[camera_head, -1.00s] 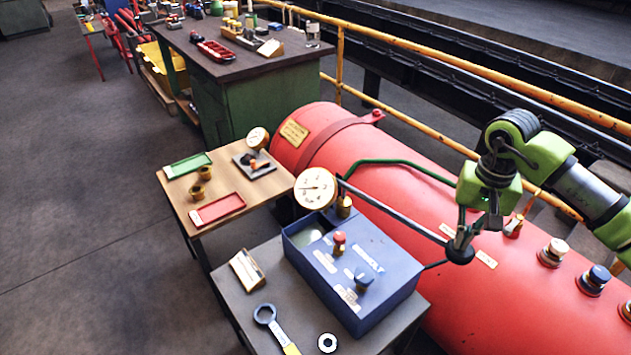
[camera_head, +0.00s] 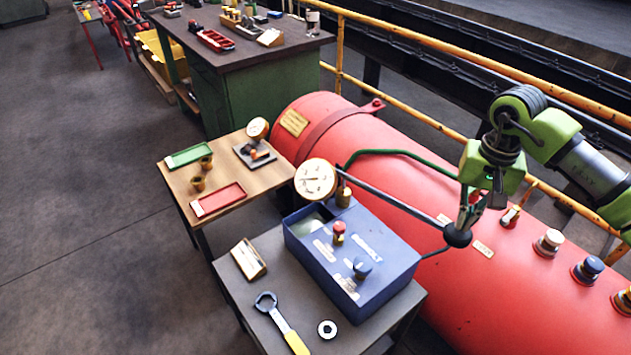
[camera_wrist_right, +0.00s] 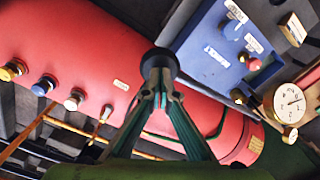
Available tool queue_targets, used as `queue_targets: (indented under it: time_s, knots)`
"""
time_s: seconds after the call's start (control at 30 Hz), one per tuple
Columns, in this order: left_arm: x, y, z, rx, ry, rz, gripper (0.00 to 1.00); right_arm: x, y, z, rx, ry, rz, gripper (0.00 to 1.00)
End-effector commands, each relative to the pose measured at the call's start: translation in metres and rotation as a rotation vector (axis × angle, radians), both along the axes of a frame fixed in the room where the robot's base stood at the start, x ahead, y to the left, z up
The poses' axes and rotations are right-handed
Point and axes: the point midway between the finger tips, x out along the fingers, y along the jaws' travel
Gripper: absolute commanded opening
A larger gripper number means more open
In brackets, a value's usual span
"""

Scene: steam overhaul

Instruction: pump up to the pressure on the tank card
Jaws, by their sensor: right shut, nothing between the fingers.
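The blue pump box (camera_head: 345,275) stands on the front grey table, with a red-topped knob (camera_head: 338,232) and a blue knob (camera_head: 361,267) on top. A round white gauge (camera_head: 316,179) stands behind it; its needle reading is too small to tell. The grey pump lever (camera_head: 405,208) runs right to a black ball end (camera_head: 457,235). My right gripper (camera_head: 466,218) is shut, its fingertips at the ball; the right wrist view shows them against the black ball (camera_wrist_right: 160,62), not around it. A brass plate (camera_head: 294,122) is on the red tank (camera_head: 400,130); its text is unreadable. My left gripper is out of view.
A small card stand (camera_head: 249,259), a yellow-handled wrench (camera_head: 281,322) and a washer (camera_head: 327,329) lie on the front table. Several valve knobs line the tank, including a white one (camera_head: 549,243). A yellow railing (camera_head: 440,118) runs behind the tank.

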Motion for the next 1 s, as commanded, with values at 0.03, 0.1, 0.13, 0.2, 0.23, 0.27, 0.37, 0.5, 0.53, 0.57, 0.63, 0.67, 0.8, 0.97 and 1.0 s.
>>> queue_targets:
  time_s: [0.03,0.1,0.13,0.2,0.23,0.27,0.37,0.5,0.53,0.57,0.63,0.67,0.8,0.97,1.0]
  knots:
    - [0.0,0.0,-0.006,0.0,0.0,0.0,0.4,0.0,0.0,-0.007,0.0,0.001,0.0,0.0]
    - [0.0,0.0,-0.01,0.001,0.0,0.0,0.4,0.0,0.0,-0.012,0.0,0.0,0.0,0.0]
    - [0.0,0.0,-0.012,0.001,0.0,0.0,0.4,0.0,0.0,-0.014,0.0,0.0,0.0,0.0]
    - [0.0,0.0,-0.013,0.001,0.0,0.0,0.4,0.0,0.0,-0.015,0.0,0.0,-0.001,0.0]
    - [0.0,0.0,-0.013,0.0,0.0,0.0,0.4,0.0,0.0,-0.016,0.0,0.0,-0.001,0.0]
    - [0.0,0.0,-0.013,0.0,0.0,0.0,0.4,0.0,0.0,-0.016,0.0,0.0,-0.001,0.0]
    - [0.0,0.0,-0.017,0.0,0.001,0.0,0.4,0.0,0.0,-0.021,0.0,0.0,-0.001,0.0]
    - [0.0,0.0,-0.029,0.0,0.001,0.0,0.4,0.0,0.0,-0.037,-0.001,0.001,0.0,0.0]
    - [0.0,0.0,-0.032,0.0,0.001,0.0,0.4,0.0,0.0,-0.04,-0.001,0.001,0.0,0.0]
    - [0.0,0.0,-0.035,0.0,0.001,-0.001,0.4,0.0,0.0,-0.044,-0.001,0.001,0.0,0.0]
    - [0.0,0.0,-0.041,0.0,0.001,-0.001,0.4,0.0,0.0,-0.052,-0.001,0.001,0.0,0.0]
    - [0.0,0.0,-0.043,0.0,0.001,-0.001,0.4,0.0,0.0,-0.055,-0.001,0.001,0.0,0.0]
    - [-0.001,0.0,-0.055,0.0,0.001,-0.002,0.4,0.0,0.0,-0.071,0.0,0.001,0.0,0.0]
    - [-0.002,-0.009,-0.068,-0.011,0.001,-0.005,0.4,0.0,0.001,-0.088,0.001,0.0,0.0,0.0]
    - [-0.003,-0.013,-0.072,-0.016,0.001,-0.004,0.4,0.0,0.001,-0.093,0.001,0.0,0.0,0.0]
